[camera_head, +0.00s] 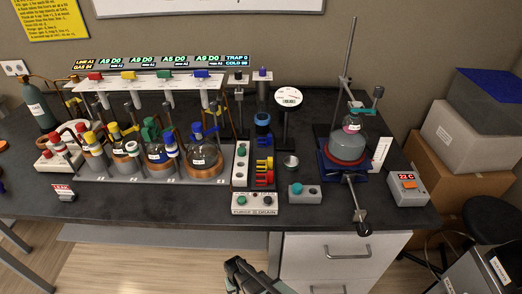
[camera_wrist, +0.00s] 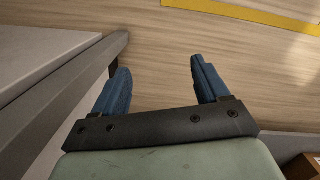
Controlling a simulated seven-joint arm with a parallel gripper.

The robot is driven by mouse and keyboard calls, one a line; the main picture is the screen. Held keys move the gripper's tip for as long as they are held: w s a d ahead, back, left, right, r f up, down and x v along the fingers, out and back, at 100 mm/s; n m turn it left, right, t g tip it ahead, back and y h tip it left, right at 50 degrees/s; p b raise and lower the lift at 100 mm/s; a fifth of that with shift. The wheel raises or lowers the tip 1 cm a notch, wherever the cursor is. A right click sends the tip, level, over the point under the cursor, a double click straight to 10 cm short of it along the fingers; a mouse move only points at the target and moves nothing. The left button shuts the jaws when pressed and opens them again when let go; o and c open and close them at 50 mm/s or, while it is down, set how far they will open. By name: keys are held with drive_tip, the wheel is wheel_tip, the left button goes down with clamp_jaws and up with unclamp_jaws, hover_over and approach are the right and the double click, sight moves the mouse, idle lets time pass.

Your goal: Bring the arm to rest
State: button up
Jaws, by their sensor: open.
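My gripper (camera_head: 240,266) is low in front of the bench, at the bottom middle of the head view, below the front edge of the black benchtop (camera_head: 150,205). In the wrist view, my gripper (camera_wrist: 160,80) shows two blue fingers spread wide apart. Nothing is between them, and only the wooden floor (camera_wrist: 160,40) shows beyond. The gripper is apart from everything on the bench. Most of my arm is outside the head view.
The bench carries a rack with several flasks (camera_head: 205,155), a purge and drain box (camera_head: 255,203), a flask on a stand (camera_head: 347,145) and a temperature box (camera_head: 408,188). White drawers (camera_head: 325,262) stand right of my gripper. A grey table leg (camera_wrist: 60,80) is close left in the wrist view.

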drive_tip(key=s+d+f+m+g, duration=0.1)
drive_tip(key=s+d+m, duration=0.25)
drive_tip(key=d, duration=0.55)
drive_tip(key=s+d+m+g, duration=0.1)
drive_tip(key=s+d+m, duration=0.25)
drive_tip(key=d, duration=0.55)
drive_tip(key=s+d+r+n+g, duration=0.3)
drive_tip(key=s+d+r, duration=0.4)
drive_tip(key=s, duration=0.5)
drive_tip(key=shift+d+r+n+g, duration=0.3)
drive_tip(key=shift+d+g, duration=0.1)
drive_tip(key=shift+d, duration=0.4)
